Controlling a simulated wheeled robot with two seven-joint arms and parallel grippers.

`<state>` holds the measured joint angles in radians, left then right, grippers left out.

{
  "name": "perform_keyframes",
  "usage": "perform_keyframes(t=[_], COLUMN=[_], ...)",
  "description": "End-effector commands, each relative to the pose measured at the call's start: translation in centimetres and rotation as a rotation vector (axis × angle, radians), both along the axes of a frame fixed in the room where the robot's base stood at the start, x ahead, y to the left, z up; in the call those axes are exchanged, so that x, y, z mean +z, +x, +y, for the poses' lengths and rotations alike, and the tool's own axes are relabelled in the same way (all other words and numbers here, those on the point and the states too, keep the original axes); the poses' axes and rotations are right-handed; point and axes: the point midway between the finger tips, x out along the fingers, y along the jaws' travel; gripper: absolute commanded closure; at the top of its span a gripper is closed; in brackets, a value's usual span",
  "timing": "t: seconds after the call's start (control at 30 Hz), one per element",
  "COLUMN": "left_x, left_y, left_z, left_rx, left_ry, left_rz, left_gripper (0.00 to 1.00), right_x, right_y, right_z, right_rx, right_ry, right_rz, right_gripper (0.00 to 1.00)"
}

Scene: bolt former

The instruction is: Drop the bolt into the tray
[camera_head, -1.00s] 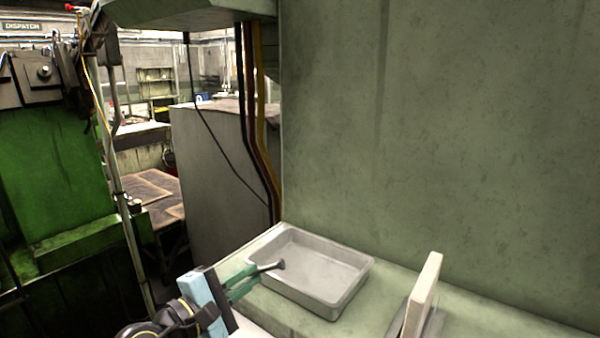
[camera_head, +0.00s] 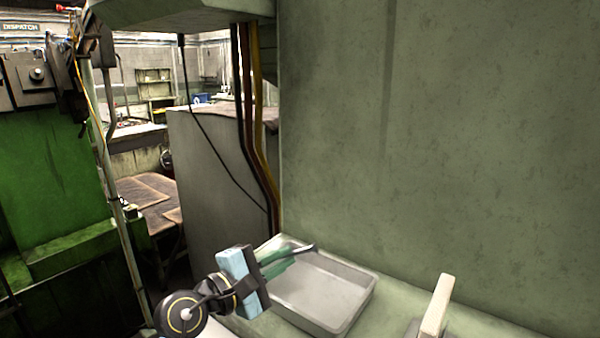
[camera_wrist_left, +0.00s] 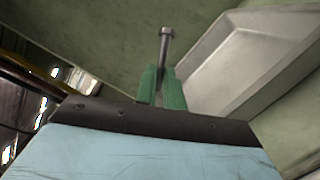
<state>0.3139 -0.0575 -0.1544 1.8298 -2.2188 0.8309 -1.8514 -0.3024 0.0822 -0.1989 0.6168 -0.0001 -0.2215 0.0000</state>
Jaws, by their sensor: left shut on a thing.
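My left gripper (camera_head: 287,262) reaches in from the lower left with green fingers, shut on a dark metal bolt (camera_head: 304,249). In the head view the gripper and bolt overlap the upper left part of the grey tray (camera_head: 345,321), an open shallow metal pan on the green ledge. In the left wrist view the bolt (camera_wrist_left: 165,45) sticks out beyond the green fingers (camera_wrist_left: 161,88), head outward. There the tray (camera_wrist_left: 232,62) is to the right of the fingers and bolt. The tray floor that shows is bare. My right gripper is not in view.
A tall green machine wall (camera_head: 440,130) rises behind the tray. A pale upright block (camera_head: 437,305) stands on the ledge to the right of the tray. Dark and yellow cables (camera_head: 255,130) hang at the back left. A grey cabinet (camera_head: 215,160) stands behind them.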

Motion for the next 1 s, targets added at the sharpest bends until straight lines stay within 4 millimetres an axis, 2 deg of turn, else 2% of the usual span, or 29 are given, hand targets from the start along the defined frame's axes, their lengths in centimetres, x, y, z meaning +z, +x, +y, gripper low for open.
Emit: perform_keyframes(t=[0.37,0.4,0.57,0.83,1.0], left_x=[-0.4,-0.4,-0.4,-0.4,-0.5], left_y=[0.0,0.0,0.0,-0.1,-1.0], left_z=[0.0,0.0,0.0,0.1,1.1], left_rx=[0.000,0.000,0.000,0.000,0.002], left_ry=[0.000,0.000,0.000,0.000,0.002], left_rz=[-0.002,-0.002,-0.001,-0.001,-0.002], left_gripper=[1.00,0.85,0.65,0.65,0.65], right_x=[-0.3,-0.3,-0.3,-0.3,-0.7], right_y=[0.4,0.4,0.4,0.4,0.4], right_z=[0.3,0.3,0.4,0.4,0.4], right_rx=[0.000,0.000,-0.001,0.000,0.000], right_ry=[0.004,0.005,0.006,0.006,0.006], right_rz=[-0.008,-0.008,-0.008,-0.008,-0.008], right_gripper=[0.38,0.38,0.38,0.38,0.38])
